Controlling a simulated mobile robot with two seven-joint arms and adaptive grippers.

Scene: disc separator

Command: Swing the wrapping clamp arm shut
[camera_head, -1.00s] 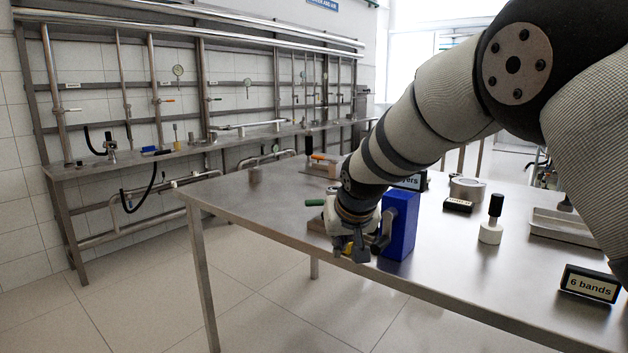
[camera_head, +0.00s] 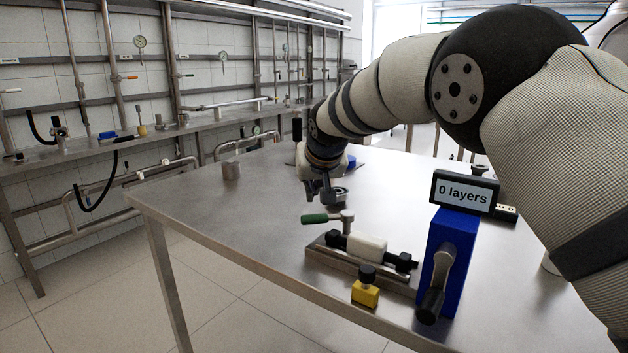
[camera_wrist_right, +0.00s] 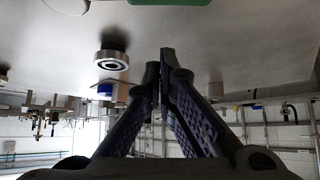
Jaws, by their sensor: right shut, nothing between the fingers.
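The clamp arm has a green handle (camera_head: 315,218) and a metal pivot post (camera_head: 347,219). It stands at the back left of a metal fixture base (camera_head: 325,259) that carries a white cylinder (camera_head: 366,247) between black end pieces. The handle points left, away from the cylinder. My right gripper (camera_head: 322,198) is just behind the handle, apparently apart from it, with its fingers together and empty. The wrist view shows the closed fingertips (camera_wrist_right: 160,58) and a green piece, likely the handle (camera_wrist_right: 170,2), at the top edge. My left gripper is not in view.
A blue box (camera_head: 455,235) with a crank (camera_head: 437,285) and a "0 layers" display (camera_head: 465,192) stands right of the fixture. A yellow block (camera_head: 365,292) with a black knob sits in front. A metal cup (camera_head: 231,171) stands at left.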

